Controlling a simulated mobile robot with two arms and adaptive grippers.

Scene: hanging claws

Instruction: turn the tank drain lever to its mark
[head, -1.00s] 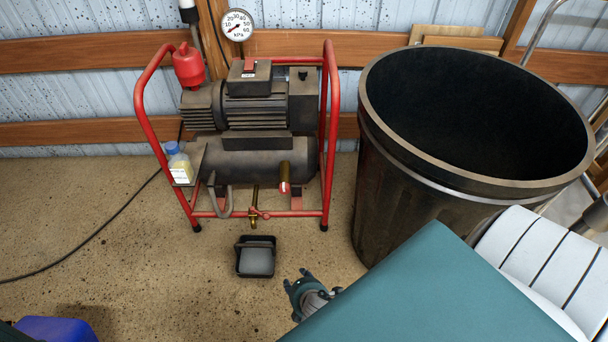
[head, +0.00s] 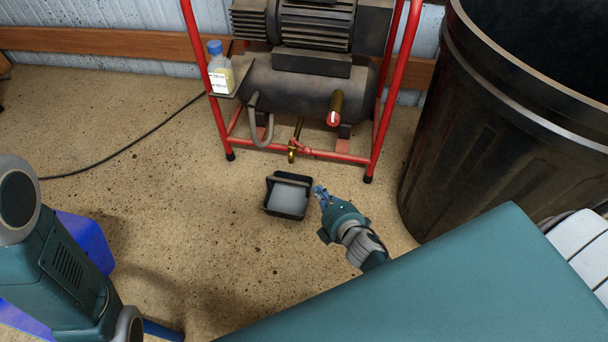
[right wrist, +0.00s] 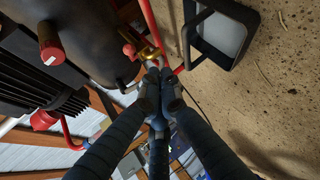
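The drain lever (head: 303,151) is a small red handle on a brass valve (head: 292,150) at the end of a brass pipe, low under the dark tank (head: 290,92). The lever also shows in the right wrist view (right wrist: 128,48), just beyond the fingertips. I cannot make out its mark. My right gripper (head: 320,192) is in front of and below the valve, beside the black tray, apart from the lever. In the right wrist view its fingers (right wrist: 158,76) come together with nothing seen between them. My left gripper is out of view; only my left arm shows.
A black tray (head: 270,200) with grey contents stands on the floor below the valve. Red frame tubes (head: 383,125) surround the tank. A large dark bin (head: 450,150) stands to the right, and a bottle (head: 219,73) to the left. Open floor lies left of the tray.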

